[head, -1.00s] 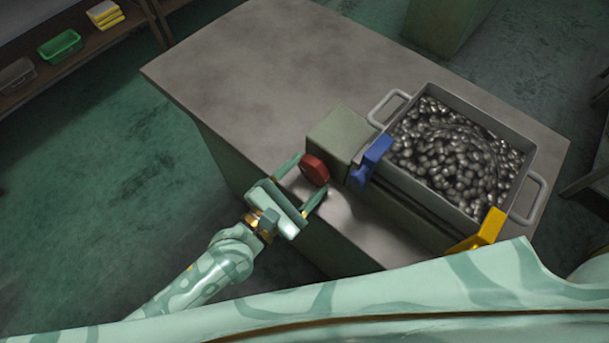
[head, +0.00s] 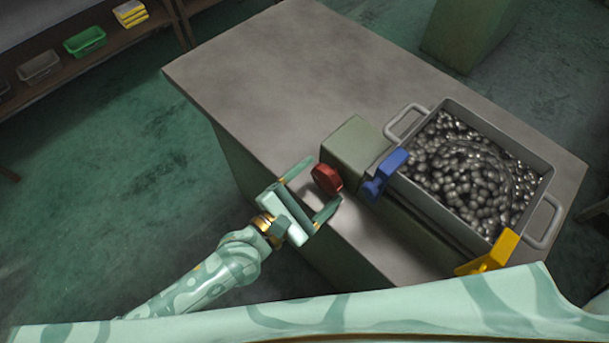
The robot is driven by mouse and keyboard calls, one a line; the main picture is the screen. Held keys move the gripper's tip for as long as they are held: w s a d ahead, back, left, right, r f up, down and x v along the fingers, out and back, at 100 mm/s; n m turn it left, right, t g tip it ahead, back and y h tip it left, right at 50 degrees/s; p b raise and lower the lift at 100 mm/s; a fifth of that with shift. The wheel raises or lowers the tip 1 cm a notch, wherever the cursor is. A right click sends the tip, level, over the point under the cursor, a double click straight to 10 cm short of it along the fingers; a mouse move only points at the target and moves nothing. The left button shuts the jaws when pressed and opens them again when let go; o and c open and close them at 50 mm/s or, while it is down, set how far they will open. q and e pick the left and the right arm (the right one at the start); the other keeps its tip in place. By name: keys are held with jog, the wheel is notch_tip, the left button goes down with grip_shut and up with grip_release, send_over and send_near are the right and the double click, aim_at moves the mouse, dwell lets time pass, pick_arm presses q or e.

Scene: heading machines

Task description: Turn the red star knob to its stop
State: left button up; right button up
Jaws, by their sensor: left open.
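The red star knob (head: 327,179) sits on the near-left end of a grey-green block (head: 355,148) on the table. It looks like a short red disc; its star shape and turn angle cannot be made out. My left gripper (head: 324,180) is open, its fingertips on either side of the knob. Gaps show between the fingers and the knob, and no grip on it is visible. My right gripper is out of view.
A blue clamp-like part (head: 384,176) stands right of the knob. A grey handled bin (head: 548,181) full of metal pieces and a yellow part (head: 489,256) are farther right. The grey tabletop (head: 270,75) is clear behind the block. A shelf with trays (head: 84,42) is at far left.

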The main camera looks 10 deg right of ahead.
pick_arm(q)
jog(key=shift+s+f, duration=0.1)
jog(key=shift+f, duration=0.2)
